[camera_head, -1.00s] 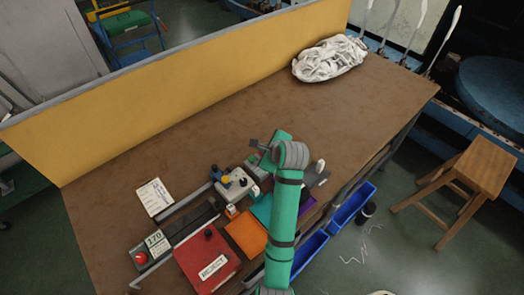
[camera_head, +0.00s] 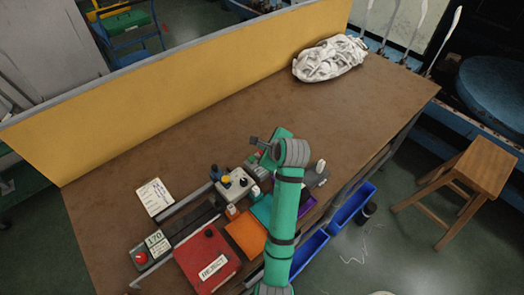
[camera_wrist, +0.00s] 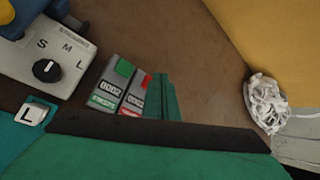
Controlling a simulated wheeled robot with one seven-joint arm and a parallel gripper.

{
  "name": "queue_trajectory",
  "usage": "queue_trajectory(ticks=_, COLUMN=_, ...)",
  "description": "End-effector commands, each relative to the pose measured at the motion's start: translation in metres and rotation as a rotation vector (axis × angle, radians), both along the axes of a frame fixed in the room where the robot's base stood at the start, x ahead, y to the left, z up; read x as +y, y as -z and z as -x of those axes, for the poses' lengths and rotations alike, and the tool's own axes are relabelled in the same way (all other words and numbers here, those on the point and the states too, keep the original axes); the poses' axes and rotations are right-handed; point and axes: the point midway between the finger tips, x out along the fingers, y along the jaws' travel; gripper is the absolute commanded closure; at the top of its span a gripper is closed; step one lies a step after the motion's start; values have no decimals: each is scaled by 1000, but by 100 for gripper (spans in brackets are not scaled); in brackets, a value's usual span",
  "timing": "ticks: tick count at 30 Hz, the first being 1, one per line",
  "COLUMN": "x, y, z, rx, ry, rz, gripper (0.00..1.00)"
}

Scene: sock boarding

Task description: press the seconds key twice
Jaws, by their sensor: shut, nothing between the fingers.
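In the wrist view two small grey counters stand side by side. The left counter (camera_wrist: 107,88) has a green key (camera_wrist: 124,67) and a green label. The right counter (camera_wrist: 134,96) has a red key (camera_wrist: 146,80) and a red label, partly hidden at its lower edge. Both displays seem to read 0002. My gripper (camera_wrist: 162,78) is shut and empty, its teal fingers just right of the red key; whether they touch it I cannot tell.
A grey box with an S, M, L dial (camera_wrist: 47,71) stands left of the counters; it also shows in the head view (camera_head: 236,184). A red reject bin (camera_head: 206,258) is at front left. A white sock pile (camera_head: 330,58) lies at the back right. The table's middle is clear.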

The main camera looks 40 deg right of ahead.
Motion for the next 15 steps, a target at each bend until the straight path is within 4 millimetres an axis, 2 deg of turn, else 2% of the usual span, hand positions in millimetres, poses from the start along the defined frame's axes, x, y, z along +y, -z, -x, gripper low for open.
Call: queue_trajectory(ticks=15, x=1, y=-10, z=-2, rx=-2, ry=-4, rz=1, gripper=100)
